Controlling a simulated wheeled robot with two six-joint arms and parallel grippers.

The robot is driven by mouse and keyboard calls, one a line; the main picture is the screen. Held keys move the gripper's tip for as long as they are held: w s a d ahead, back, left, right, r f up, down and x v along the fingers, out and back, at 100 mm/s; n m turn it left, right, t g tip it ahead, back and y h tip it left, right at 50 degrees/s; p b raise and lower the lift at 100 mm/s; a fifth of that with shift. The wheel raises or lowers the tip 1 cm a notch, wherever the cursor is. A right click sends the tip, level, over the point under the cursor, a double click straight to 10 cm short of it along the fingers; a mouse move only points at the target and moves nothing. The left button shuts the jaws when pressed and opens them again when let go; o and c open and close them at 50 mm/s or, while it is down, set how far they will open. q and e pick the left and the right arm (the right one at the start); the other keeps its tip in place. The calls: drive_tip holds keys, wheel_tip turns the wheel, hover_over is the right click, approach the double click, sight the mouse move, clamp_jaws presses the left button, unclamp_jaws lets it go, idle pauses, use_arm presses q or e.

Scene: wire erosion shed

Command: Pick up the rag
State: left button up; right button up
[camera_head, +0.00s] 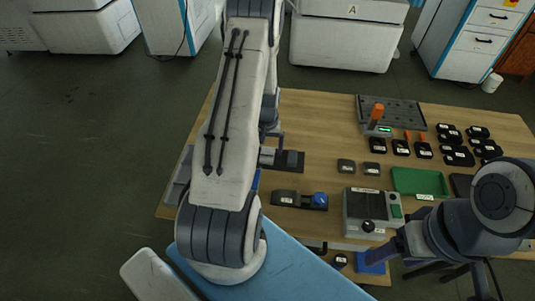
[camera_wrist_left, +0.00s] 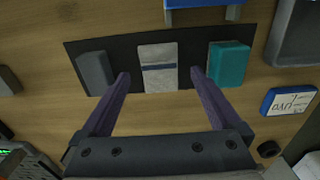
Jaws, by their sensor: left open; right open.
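The rag (camera_wrist_left: 158,75) appears as a folded pale grey cloth with a dark blue stripe. It lies on a dark mat (camera_wrist_left: 133,87) between a grey block (camera_wrist_left: 95,73) and a teal block (camera_wrist_left: 229,64). My left gripper (camera_wrist_left: 160,74) is open and empty; its purple fingers point at the mat, one on each side of the rag in the picture. I cannot tell the height left between them. In the head view my left arm covers much of the mat (camera_head: 292,158), and the rag is not clear there. My right gripper (camera_head: 384,252) is open, low over the table's front.
The wooden table (camera_head: 325,120) also holds a grey box with a knob (camera_head: 372,212), a green tray (camera_head: 419,182), a black holder with a blue knob (camera_head: 299,200) and several black items at the right. A blue-edged label (camera_wrist_left: 290,101) lies right of the mat.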

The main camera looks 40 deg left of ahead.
use_arm(q)
drive_tip(key=shift+f, duration=0.9)
drive_tip(key=shift+c, duration=0.3)
clamp_jaws()
drive_tip(key=shift+r, duration=0.5)
drive_tip(key=r, duration=0.1)
drive_tip(key=d+r+b, duration=0.1)
drive_tip(key=r, duration=0.1)
drive_tip(key=shift+s+r, duration=0.1)
drive_tip(key=shift+r, duration=0.2)
drive_tip(key=s+d+r+b, duration=0.2)
drive_tip(key=s+d+r, duration=0.2)
drive_tip(key=d, duration=0.6)
wheel_tip(320, 180, up, 2)
drive_tip(key=shift+s+r, duration=0.15)
drive_tip(key=shift+r, duration=0.05)
